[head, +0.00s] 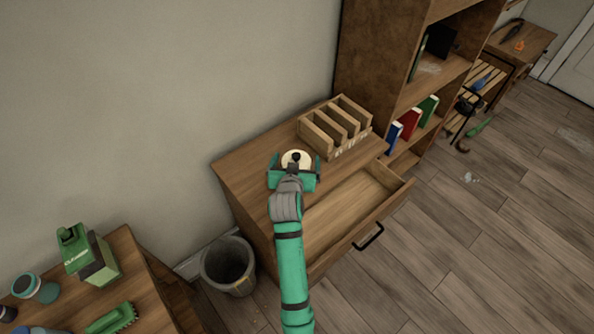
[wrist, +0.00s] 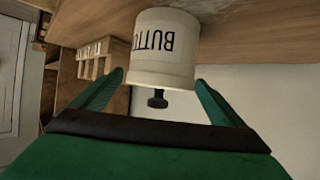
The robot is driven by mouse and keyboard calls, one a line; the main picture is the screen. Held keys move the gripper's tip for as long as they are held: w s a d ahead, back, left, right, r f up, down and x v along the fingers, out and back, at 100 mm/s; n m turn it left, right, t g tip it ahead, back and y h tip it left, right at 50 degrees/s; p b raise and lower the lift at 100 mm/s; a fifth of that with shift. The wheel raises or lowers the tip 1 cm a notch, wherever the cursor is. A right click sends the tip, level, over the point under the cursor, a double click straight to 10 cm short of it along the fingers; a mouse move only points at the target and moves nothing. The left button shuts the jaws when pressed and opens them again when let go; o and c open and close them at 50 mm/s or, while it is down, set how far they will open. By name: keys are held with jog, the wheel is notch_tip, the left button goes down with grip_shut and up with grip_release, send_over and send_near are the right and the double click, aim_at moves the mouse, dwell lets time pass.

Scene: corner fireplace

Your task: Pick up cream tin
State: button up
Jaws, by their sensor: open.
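The cream tin (head: 298,156) stands on top of the wooden cabinet, with a dark knob on its lid. In the wrist view, which is upside down, the tin (wrist: 165,58) shows black lettering that starts "BUTTO". My gripper (head: 294,172) is open, and its green fingers reach toward the tin from the near side. In the wrist view my gripper (wrist: 160,80) has one fingertip on each side of the tin's lid end. I cannot tell whether either finger touches it. The tin's near lower side is hidden in the head view by my gripper.
A wooden slotted rack (head: 336,128) stands close behind the tin on the cabinet (head: 240,171). The cabinet's drawer (head: 345,205) is pulled open and looks empty. A bookshelf (head: 372,50) rises behind.

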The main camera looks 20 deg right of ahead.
jog(key=c, duration=1.6)
jog(key=shift+r, duration=0.1)
jog(key=shift+c, duration=0.2)
